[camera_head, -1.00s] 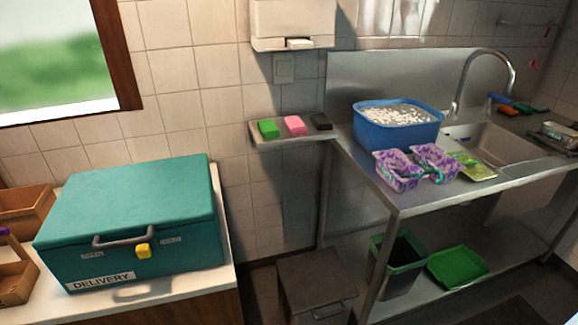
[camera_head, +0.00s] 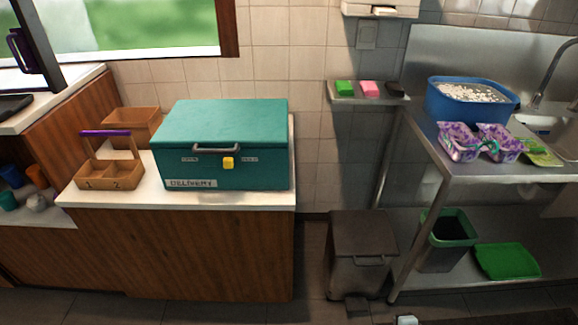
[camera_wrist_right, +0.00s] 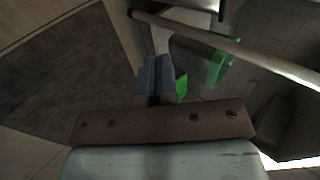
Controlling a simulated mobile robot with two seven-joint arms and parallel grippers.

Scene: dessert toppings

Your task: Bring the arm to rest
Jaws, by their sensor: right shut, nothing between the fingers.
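My right gripper (camera_wrist_right: 155,75) shows in the right wrist view. Its two dark blue-grey fingers are pressed together with nothing between them. It hangs over dark floor, apart from the steel table's leg and the green-rimmed bin (camera_wrist_right: 218,68). In the head view neither gripper can be seen. A small pale piece (camera_head: 406,320) at the bottom edge may be part of my arm. My left gripper is in neither view.
A teal delivery box (camera_head: 222,142) and a wooden caddy (camera_head: 110,176) stand on the left counter. A pedal bin (camera_head: 362,245) is on the floor. The steel table at right holds a blue tub (camera_head: 470,105); a green tray (camera_head: 507,262) lies on its lower shelf.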

